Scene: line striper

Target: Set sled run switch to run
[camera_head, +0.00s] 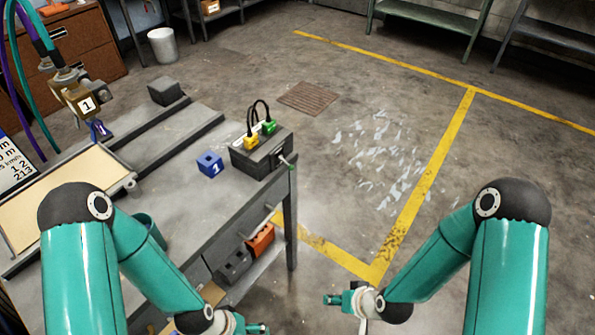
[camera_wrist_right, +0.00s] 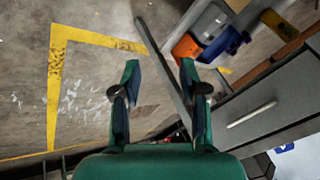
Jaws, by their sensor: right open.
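A dark grey box (camera_head: 262,150) stands at the right end of the workbench (camera_head: 185,200), with yellow and green plugs on top joined by black cables. A small lever-like part (camera_head: 287,160) sticks out from its right side. I cannot tell whether this is the sled run switch, or how it is set. My right gripper (camera_head: 343,311) is in front of the bench, over the floor and apart from the box. Its fingers are spread and empty in the right wrist view (camera_wrist_right: 159,68). My left gripper (camera_head: 255,328) shows only partly at the bottom edge.
A sled-like tray (camera_head: 70,205) lies at the left. An orange bin (camera_head: 260,240) is on the lower shelf.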

